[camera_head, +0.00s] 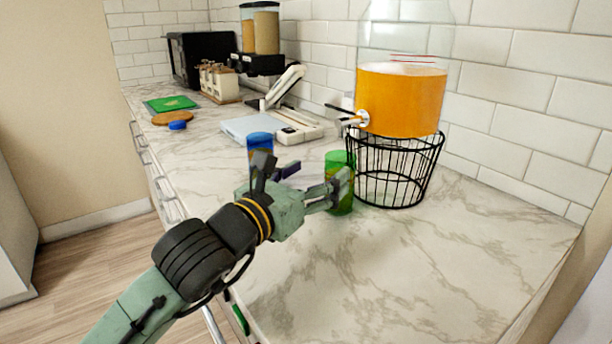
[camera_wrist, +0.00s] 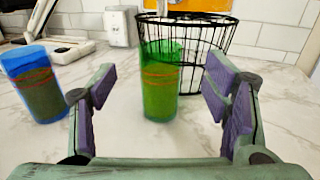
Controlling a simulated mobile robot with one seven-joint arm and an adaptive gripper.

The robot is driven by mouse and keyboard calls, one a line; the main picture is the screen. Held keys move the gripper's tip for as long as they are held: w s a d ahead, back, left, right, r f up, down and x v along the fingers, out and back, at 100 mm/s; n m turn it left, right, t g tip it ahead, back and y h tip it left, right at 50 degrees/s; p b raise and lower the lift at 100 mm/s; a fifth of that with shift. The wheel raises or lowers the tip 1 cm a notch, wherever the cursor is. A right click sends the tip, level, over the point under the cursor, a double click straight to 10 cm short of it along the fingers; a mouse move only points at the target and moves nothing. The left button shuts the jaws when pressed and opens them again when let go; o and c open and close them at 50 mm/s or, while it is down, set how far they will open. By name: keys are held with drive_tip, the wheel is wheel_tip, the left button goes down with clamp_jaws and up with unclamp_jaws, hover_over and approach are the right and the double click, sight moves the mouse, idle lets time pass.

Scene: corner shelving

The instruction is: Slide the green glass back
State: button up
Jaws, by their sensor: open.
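The green glass (camera_head: 340,179) stands upright on the marble counter, just in front of the wire basket stand. In the wrist view the green glass (camera_wrist: 160,84) stands between the lines of my two fingers, a little beyond the fingertips. My gripper (camera_head: 312,184) is low over the counter, to the left of the glass in the head view, and partly covers it. In the wrist view my gripper (camera_wrist: 158,104) is open with nothing held. It is hard to tell whether a finger touches the glass.
A blue glass (camera_head: 260,143) stands left of the green one, also in the wrist view (camera_wrist: 37,88). The black wire stand (camera_head: 393,170) holds an orange drink dispenser (camera_head: 400,100) close behind the green glass. A white scale-like device (camera_head: 247,127) lies farther back. The counter's right front is clear.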

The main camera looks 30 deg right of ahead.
sight(333, 163)
drive_tip(key=p+x, duration=0.2)
drive_tip(key=x, duration=0.6)
drive_tip(key=shift+w+d, duration=0.1)
drive_tip(key=shift+d, duration=0.3)
drive_tip(key=c, duration=1.6)
drive_tip(key=shift+a, duration=0.1)
drive_tip(key=a+b, duration=0.3)
drive_tip(key=a, duration=0.4)
drive_tip(key=shift+s+a, duration=0.2)
drive_tip(key=shift+s, duration=0.3)
drive_tip(key=s+d+b, duration=0.2)
drive_tip(key=s+b, duration=0.9)
drive_tip(key=s, duration=0.7)
drive_tip(key=shift+d+b, duration=0.3)
idle(2.1)
